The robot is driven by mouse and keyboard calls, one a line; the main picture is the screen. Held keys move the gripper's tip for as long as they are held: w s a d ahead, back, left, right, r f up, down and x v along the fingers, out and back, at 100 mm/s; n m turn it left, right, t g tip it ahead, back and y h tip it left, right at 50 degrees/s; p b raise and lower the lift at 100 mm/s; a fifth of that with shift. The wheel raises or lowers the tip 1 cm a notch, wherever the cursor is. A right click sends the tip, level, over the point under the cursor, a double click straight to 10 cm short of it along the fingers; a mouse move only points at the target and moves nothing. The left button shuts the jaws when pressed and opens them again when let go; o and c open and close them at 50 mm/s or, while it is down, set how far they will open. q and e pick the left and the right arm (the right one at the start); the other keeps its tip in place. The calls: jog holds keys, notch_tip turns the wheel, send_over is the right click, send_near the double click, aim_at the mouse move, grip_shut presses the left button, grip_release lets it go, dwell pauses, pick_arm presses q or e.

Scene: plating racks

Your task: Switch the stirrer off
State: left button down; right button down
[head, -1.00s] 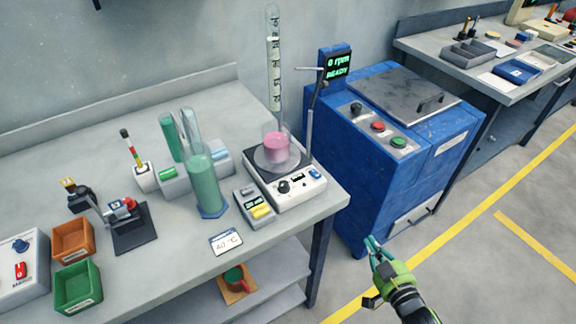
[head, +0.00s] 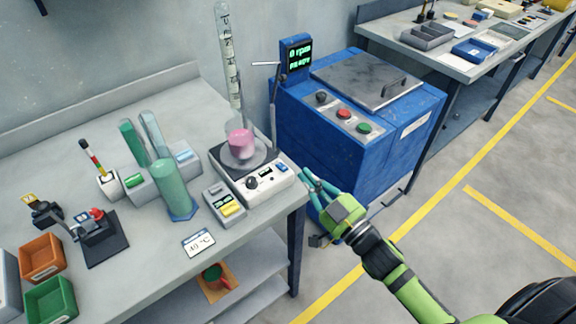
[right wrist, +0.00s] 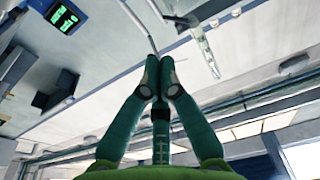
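The stirrer (head: 268,187) is a white box with a dark top plate, near the right end of the grey bench. A beaker of pink liquid (head: 240,140) stands on it. Its front panel has a black knob (head: 252,182), a small display and a blue switch (head: 282,168) at the right. My right gripper (head: 303,180) is empty, just right of the stirrer's front corner, apart from the switch as far as I can tell. In the right wrist view its fingertips (right wrist: 159,72) meet. My left gripper is not in view.
A blue cabinet (head: 410,145) with red and green buttons and a screen (head: 297,58) stands behind my right gripper. A tall glass tube (head: 228,60) rises behind the beaker. A green cylinder (head: 172,188) and a small meter (head: 224,205) stand left of the stirrer.

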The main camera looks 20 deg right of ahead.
jog(key=r+p, duration=0.2)
send_over(282, 167)
jog(key=s, duration=0.2)
jog(key=f, duration=0.3)
jog(key=shift+s+d+f, duration=0.1)
jog(key=shift+d+f, duration=0.25)
jog(key=shift+f, duration=0.05)
jog(key=shift+s+f, duration=0.15)
jog(key=shift+f, duration=0.3)
